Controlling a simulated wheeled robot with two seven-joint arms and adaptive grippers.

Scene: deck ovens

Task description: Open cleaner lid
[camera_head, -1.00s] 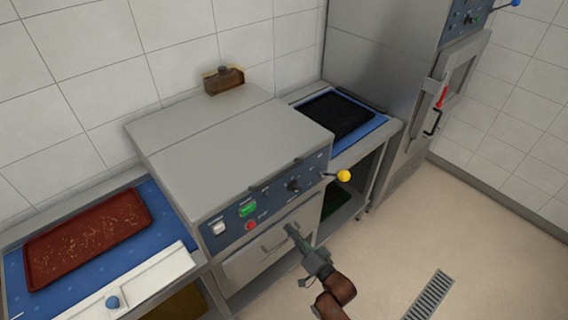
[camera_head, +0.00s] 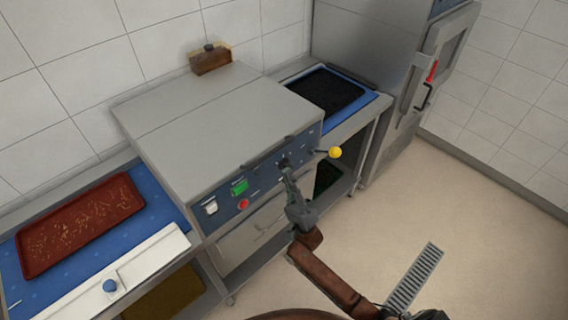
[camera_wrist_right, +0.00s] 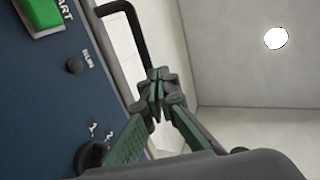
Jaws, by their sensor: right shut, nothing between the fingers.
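The cleaner (camera_head: 205,125) is a grey box-shaped machine with a flat, closed lid and a blue control panel on its front. A dark lid handle (camera_head: 262,160) runs along the lid's front edge. It also shows in the right wrist view as a black bar (camera_wrist_right: 138,35). My right gripper (camera_head: 286,165) is in front of the panel, close below the handle's right part. In the right wrist view its fingertips (camera_wrist_right: 156,88) are together and empty, near the end of the bar. I cannot tell whether they touch it. My left gripper is not in view.
A lever with a yellow ball (camera_head: 335,152) sticks out at the panel's right. A red tray (camera_head: 80,225) lies on the left table, a black tray (camera_head: 327,90) on the right one. A tall steel oven (camera_head: 375,50) stands behind right.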

